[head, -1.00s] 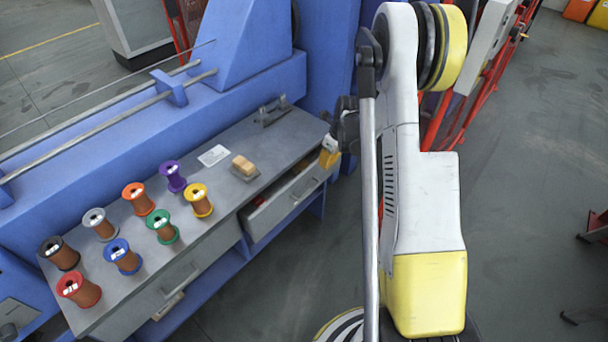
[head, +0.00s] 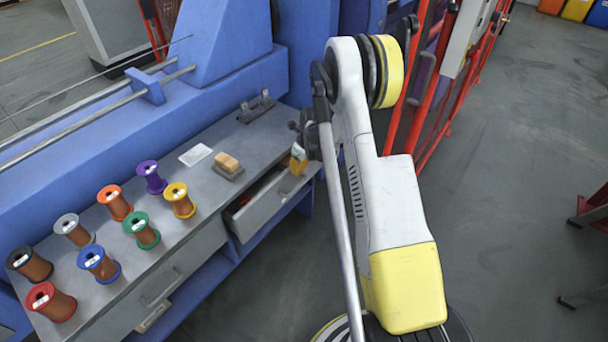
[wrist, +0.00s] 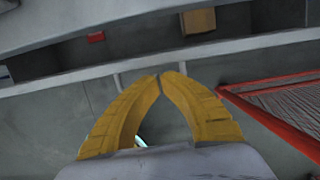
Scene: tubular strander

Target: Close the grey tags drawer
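The grey drawer (head: 270,210) under the right part of the workbench stands partly open in the head view. A small red item shows inside it, and its tag contents cannot be made out.
Several coloured spools (head: 140,230) stand on the grey workbench (head: 205,205). A wooden block (head: 228,163) and a white card (head: 195,154) lie behind the open drawer. A second drawer (head: 165,285) at left is shut.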

